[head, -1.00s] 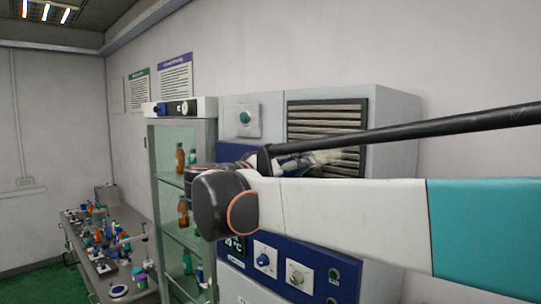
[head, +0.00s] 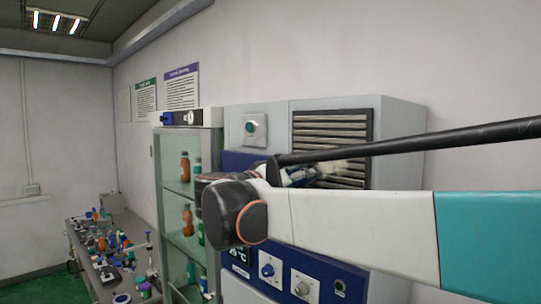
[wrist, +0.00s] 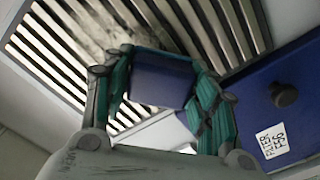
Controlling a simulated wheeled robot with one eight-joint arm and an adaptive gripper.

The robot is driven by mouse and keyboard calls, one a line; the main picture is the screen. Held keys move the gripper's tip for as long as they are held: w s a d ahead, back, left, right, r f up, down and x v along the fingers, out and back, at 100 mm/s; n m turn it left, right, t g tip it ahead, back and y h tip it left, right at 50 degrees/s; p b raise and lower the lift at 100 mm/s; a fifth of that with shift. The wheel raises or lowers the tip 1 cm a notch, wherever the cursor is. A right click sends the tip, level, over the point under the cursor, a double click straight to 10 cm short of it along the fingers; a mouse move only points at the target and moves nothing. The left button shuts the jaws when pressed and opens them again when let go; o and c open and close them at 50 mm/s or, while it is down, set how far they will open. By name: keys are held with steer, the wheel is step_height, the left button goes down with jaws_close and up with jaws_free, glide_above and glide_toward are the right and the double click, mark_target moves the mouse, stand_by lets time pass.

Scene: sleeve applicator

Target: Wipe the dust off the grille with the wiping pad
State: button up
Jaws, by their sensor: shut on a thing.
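The grille (head: 330,124) is a dark-framed panel of pale slats on the upper front of a grey cabinet. A pale dusty patch (head: 345,168) shows on its lower part, partly behind my arm. In the wrist view dark, smudgy dust (wrist: 88,28) lies across the slats of the grille (wrist: 45,62). My gripper (wrist: 160,80) has teal-sided fingers and is shut on the wiping pad (wrist: 160,82), a dark blue block. In the head view my gripper (head: 300,174) is in front of the lower grille, largely hidden by my arm. I cannot tell whether the pad touches the slats.
The blue control panel (head: 285,268) with knobs is below the grille; a labelled blue panel (wrist: 270,100) shows at right in the wrist view. A glass cabinet (head: 175,185) with bottles stands left. A cluttered bench (head: 85,240) runs along the left wall.

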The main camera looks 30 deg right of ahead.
steer(key=shift+s+d, duration=0.1)
steer(key=shift+d, duration=0.7)
